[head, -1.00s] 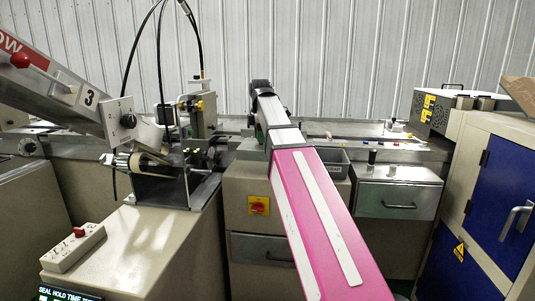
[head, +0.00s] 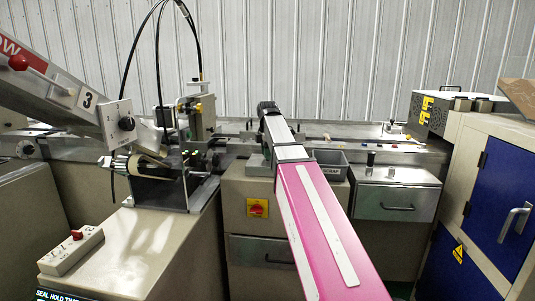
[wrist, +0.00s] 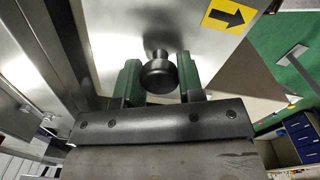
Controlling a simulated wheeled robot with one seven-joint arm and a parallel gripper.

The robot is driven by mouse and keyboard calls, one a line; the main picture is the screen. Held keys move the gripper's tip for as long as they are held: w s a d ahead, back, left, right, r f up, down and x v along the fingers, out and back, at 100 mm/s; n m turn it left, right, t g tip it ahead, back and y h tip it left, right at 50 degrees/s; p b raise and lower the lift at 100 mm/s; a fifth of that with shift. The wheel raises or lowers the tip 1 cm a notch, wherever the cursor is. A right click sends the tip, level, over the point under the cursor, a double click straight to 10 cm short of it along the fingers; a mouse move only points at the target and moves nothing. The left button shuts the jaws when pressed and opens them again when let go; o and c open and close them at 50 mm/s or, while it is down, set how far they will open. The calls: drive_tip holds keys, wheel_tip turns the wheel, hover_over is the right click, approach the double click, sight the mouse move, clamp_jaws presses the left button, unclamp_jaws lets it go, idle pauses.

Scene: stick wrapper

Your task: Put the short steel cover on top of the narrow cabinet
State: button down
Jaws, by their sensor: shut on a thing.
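In the wrist view, my gripper (wrist: 160,85) has its green fingers on either side of a dark round knob (wrist: 159,72), shut on it. The knob stands on a shiny steel cover (wrist: 115,50) with a yellow arrow label (wrist: 230,16). In the head view, my arm hides most of the gripper; a bit of green shows at its far end (head: 262,150). A beige cabinet (head: 240,190) with a red and yellow switch stands below it. A steel-fronted cabinet (head: 375,203) stands to its right. I cannot tell which is the narrow one, or whether the cover touches anything.
A sealing machine (head: 180,165) with cables stands left. A cabinet with blue doors (head: 500,190) stands right. A long steel bed (head: 340,135) runs behind.

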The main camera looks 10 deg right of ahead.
drive_tip(key=c, duration=0.7)
unclamp_jaws()
drive_tip(key=shift+f, duration=0.1)
drive_tip(key=shift+c, duration=0.2)
wheel_tip(320, 180, up, 12)
drive_tip(key=shift+s, duration=0.1)
